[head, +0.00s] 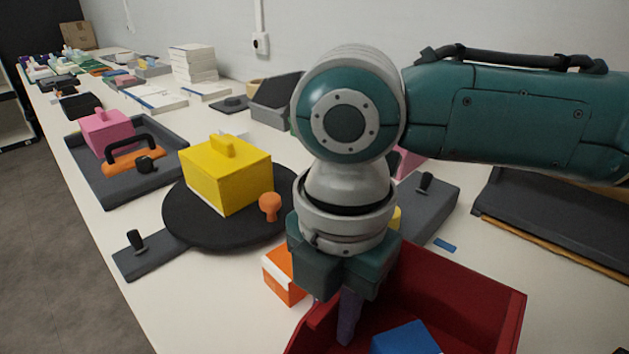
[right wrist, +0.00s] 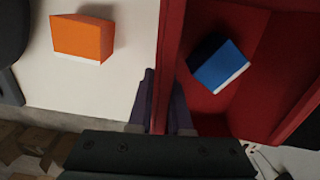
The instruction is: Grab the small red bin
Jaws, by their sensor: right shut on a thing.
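The small red bin (head: 470,300) stands at the front right of the table in the head view, its lower part cut off by the picture's edge. A blue block (head: 406,340) lies inside it. In the right wrist view the bin's red wall (right wrist: 170,50) runs between the two fingers of my right gripper (right wrist: 162,105), and the blue block (right wrist: 219,67) lies to the right of that wall. My right gripper (head: 348,318) points down and is shut on the bin's left wall. My left gripper is not in view.
An orange and white block (head: 283,276) sits on the table just left of the bin. A black round plate (head: 190,220) with a yellow box (head: 226,175) and an orange knob (head: 270,206) lies farther left. Grey trays and more items stand behind.

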